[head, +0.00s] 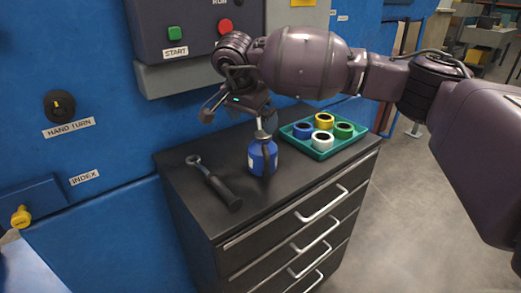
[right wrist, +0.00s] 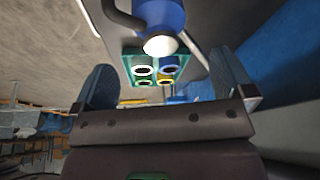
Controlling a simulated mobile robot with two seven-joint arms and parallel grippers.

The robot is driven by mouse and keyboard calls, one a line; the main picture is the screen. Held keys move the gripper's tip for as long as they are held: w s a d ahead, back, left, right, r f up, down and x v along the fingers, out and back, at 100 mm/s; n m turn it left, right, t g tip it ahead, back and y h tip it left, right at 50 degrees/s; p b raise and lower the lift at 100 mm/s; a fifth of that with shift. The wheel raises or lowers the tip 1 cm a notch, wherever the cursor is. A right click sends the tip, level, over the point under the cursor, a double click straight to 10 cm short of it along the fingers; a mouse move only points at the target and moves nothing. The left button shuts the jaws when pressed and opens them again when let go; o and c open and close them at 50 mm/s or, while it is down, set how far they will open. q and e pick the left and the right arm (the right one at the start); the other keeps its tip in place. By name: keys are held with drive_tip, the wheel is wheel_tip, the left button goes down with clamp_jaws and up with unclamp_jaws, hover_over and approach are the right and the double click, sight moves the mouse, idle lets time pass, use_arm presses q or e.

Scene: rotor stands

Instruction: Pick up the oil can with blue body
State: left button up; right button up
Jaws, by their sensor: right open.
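The oil can with blue body (head: 257,160) stands upright on the black cabinet top in the head view. My right gripper (head: 238,116) is open and empty, above and slightly left of the can's top. In the right wrist view the open fingers of my right gripper (right wrist: 163,66) frame a gap. The can's blue body (right wrist: 165,14) shows at the top edge there, with its pale top towards me. I see no contact between fingers and can. My left gripper is not in view.
A green tray (head: 320,154) with several coloured rings sits right of the can. The cabinet top (head: 200,222) is otherwise bare. Behind stands a blue machine wall (head: 100,150) with a control box (head: 172,75) overhanging the cabinet's back.

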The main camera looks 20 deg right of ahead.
sight(262, 134)
drive_tip(key=shift+w+d+r+h, duration=0.3)
drive_tip(key=shift+d+h, duration=0.1)
drive_tip(key=shift+d, duration=0.2)
drive_tip(key=x, duration=0.4)
drive_tip(key=shift+f, duration=0.25)
drive_tip(key=shift+w+d+f, duration=0.2)
drive_tip(key=shift+f, duration=0.45)
drive_tip(key=b+x, duration=0.1)
drive_tip(key=x, duration=0.3)
drive_tip(key=shift+w+f, duration=0.1)
drive_tip(key=shift+f, duration=0.2)
drive_tip(key=c, duration=0.9)
drive_tip(key=shift+c, duration=0.2)
drive_tip(key=shift+r, duration=0.1)
wheel_tip(262, 134, up, 20)
drive_tip(key=p, duration=0.1)
